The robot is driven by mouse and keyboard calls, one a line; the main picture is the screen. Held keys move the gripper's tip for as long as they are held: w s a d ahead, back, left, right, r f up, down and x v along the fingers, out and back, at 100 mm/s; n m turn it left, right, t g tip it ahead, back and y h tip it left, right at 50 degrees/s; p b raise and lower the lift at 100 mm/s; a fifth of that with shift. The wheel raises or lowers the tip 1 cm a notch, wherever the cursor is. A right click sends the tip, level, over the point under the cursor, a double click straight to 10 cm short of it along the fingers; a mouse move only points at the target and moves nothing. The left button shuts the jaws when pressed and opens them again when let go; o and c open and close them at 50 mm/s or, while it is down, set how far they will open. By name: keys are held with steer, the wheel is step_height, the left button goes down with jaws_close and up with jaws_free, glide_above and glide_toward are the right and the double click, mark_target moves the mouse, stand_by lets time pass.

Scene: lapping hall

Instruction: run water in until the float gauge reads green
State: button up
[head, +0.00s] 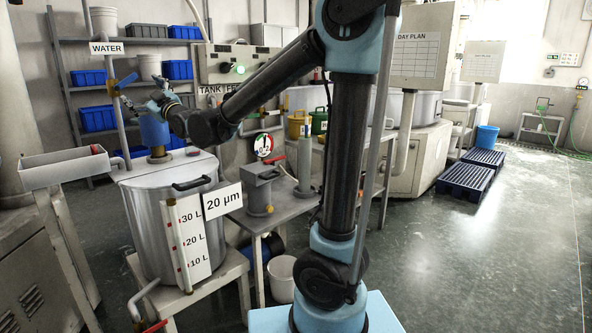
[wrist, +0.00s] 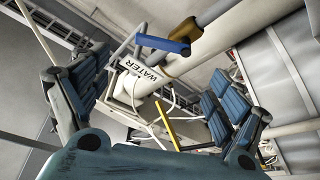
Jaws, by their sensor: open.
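The water valve has a brass body (head: 113,83) and a blue lever (head: 127,80) on the pipe under the WATER label (head: 106,48). In the wrist view, the blue lever (wrist: 165,43) lies above and between my fingers, apart from them; the brass body (wrist: 187,29) also shows. My gripper (head: 154,99) is open and empty, just right of and below the lever; its spread fingers fill both sides of the wrist view (wrist: 152,105). The steel tank (head: 147,222) carries an upright sight tube (head: 176,245) beside a 10, 20 and 30 L scale (head: 196,238). I cannot make out its float.
A blue canister (head: 154,131) stands on the tank lid. A grey trough (head: 65,167) stands left. Shelves with blue bins (head: 98,117) are behind. Open floor lies right.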

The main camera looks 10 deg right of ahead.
steer(key=shift+h, duration=0.4)
steer(key=r, duration=0.2)
steer(key=s+a+r, duration=0.1)
steer(key=r, duration=0.1)
steer(key=s+r, duration=0.1)
steer(key=r, duration=0.1)
steer(key=shift+s+a+r, duration=0.15)
steer(key=shift+a+r, duration=0.05)
steer(key=shift+r, duration=0.15)
jaws_close()
step_height(320, 180, up, 3)
glide_above(126, 82)
steer(key=s, duration=0.3)
steer(key=shift+w+d+f, duration=0.2)
steer(key=shift+f, duration=0.35)
steer(key=shift+w+d+f, duration=0.2)
steer(key=shift+d+f, duration=0.05)
steer(key=shift+f, duration=0.25)
steer(key=shift+w+d+f, duration=0.2)
steer(key=shift+f, duration=0.35)
steer(key=shift+d+m, duration=0.1)
steer(key=shift+m, duration=0.2)
steer(key=shift+w+d, duration=0.1)
